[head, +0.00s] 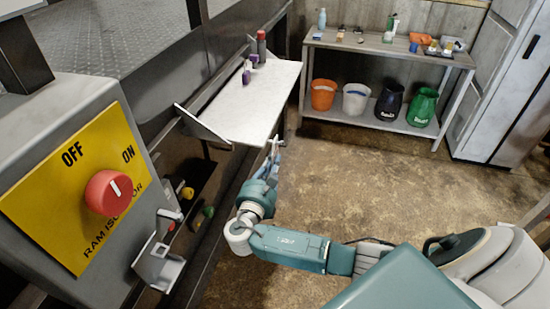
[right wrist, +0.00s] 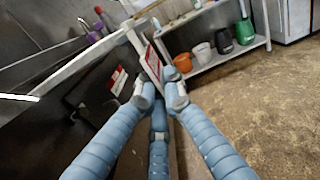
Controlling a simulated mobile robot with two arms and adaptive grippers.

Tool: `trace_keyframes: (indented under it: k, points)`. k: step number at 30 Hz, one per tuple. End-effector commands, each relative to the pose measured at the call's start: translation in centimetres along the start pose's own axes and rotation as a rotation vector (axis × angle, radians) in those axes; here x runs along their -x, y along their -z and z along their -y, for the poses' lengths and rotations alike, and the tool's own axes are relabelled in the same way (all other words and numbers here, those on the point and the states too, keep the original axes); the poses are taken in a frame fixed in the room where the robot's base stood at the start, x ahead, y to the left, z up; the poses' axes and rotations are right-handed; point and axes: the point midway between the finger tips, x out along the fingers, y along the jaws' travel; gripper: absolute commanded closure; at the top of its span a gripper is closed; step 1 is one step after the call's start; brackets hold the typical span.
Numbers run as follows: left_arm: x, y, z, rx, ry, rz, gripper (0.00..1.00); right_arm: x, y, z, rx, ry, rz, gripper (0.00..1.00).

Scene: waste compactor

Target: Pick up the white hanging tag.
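My right gripper (right wrist: 160,88) reaches forward in the right wrist view, with its blue-grey fingers converging. A white tag with red print (right wrist: 151,62) hangs right at the fingertips, its lower end between them. I cannot tell whether the fingers touch it or press on it. A second red and white tag (right wrist: 118,80) is just to the left. In the head view my right gripper (head: 274,149) is beside the front edge of the white shelf, and the tags cannot be made out there. My left gripper is not in view.
The white shelf (head: 250,105) juts out from the machine and carries small purple items and a red-topped cylinder. The yellow ram isolator panel (head: 75,185) is at the left. A bench (head: 365,45) with several buckets stands at the back. The floor to the right is clear.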

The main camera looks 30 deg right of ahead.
Motion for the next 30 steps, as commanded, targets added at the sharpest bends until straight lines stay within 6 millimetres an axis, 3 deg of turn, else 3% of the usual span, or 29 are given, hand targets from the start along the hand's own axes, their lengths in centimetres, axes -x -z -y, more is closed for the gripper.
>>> trace_keyframes:
  k: [11,17,23,30]
  points:
    - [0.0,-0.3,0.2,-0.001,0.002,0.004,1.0,0.0,-0.1,0.0,-0.001,0.0,-0.001,1.0]
    - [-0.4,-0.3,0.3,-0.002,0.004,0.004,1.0,0.0,-1.4,0.0,-0.003,0.0,0.001,1.0]
    - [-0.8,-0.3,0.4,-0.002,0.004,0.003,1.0,0.0,-1.3,3.8,0.003,0.001,0.001,1.0]
    - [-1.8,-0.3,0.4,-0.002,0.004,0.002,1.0,0.0,-1.2,10.6,0.006,0.001,0.001,1.0]
